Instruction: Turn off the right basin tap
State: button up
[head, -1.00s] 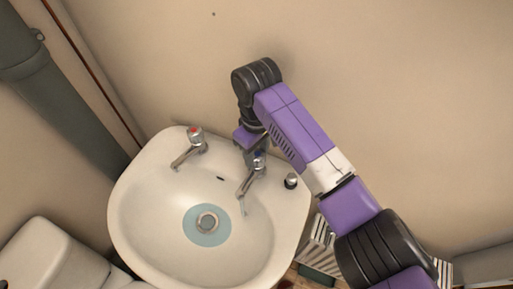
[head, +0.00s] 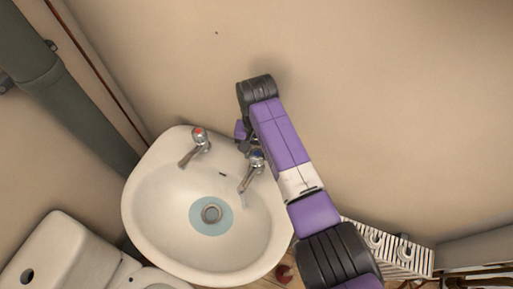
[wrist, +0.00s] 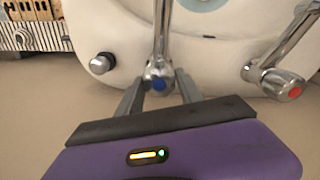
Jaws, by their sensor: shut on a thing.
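The right basin tap (head: 250,172) is chrome with a blue-marked handle, at the back right of the white basin (head: 150,225). A thin pale streak below its spout looks like running water. In the wrist view the tap's blue-marked head (wrist: 160,80) sits between the two grey fingers of my gripper (wrist: 160,92), which is shut on it. In the head view my arm hides most of the gripper. The left tap (head: 199,141), with a red mark, stands apart from my gripper; it also shows in the wrist view (wrist: 287,85).
A small chrome and black knob (wrist: 102,63) sits on the basin rim, hidden by my arm in the head view. The wall is close behind the taps. A white toilet (head: 62,255) and grey pipe (head: 75,110) are at left, a striped radiator (head: 405,255) at right.

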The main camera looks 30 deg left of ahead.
aim_at(258, 152)
jog(key=m+p, duration=0.1)
jog(key=m, duration=0.4)
jog(key=shift+r+m+p, duration=0.15)
jog(key=shift+m+p, duration=0.15)
jog(key=shift+p, duration=0.05)
jog(key=shift+w+d+m, duration=0.1)
jog(key=shift+m, duration=2.1)
jog(key=o, duration=1.1)
jog(key=shift+c, duration=0.2)
jog(key=o, duration=0.3)
notch_tip(258, 152, up, 8)
jog(key=shift+f+b, duration=0.15)
jog(key=shift+b, duration=0.4)
